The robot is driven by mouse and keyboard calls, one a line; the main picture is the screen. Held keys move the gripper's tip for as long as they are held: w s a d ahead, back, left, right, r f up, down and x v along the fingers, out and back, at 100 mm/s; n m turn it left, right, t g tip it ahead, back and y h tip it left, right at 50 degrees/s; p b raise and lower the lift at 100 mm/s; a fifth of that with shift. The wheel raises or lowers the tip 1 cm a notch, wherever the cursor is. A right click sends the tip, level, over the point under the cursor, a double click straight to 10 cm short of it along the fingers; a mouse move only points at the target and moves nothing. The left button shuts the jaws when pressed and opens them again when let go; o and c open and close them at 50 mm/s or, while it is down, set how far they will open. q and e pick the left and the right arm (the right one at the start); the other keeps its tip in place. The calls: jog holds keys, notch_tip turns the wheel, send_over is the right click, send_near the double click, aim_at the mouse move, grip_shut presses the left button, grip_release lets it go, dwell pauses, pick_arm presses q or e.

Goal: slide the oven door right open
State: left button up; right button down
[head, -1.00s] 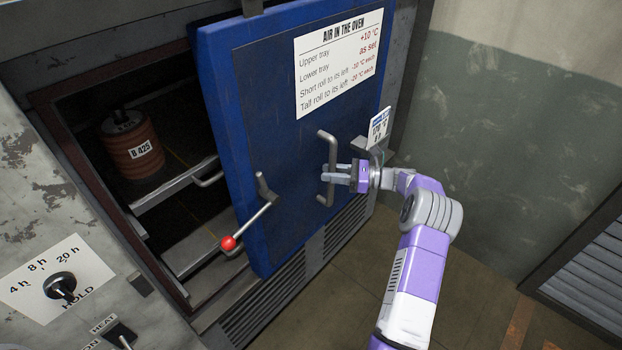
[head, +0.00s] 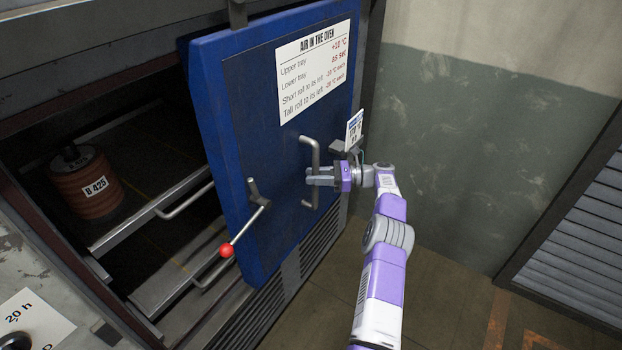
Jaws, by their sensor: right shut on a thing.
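The blue oven door (head: 262,110) stands to the right of the oven opening (head: 130,150), which is largely uncovered on the left. The door carries a grey vertical bar handle (head: 316,148) and a lever with a red ball (head: 227,251). My right gripper (head: 322,176) is shut on the bar handle, with its fingers across the bar. My left gripper is not in view.
Inside the oven, a reddish-brown roll labelled B 425 (head: 84,187) stands at the left. An upper tray (head: 140,215) and a lower tray (head: 172,278) have front handles. A white sign (head: 315,70) is on the door. Bare floor lies at right.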

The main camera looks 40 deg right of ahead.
aim_at(316, 147)
dwell(0.4)
jog(key=c, duration=1)
grip_release()
jog(key=shift+c, duration=0.2)
notch_tip(316, 147, up, 10)
jog(key=shift+f+p, duration=0.2)
jog(key=shift+p, duration=0.95)
jog(key=shift+w+d+r, duration=0.1)
jog(key=shift+w+r, duration=0.05)
jog(key=shift+r, duration=0.2)
jog(key=shift+f, duration=0.2)
jog(key=shift+r+p, duration=0.15)
jog(key=shift+p, duration=0.65)
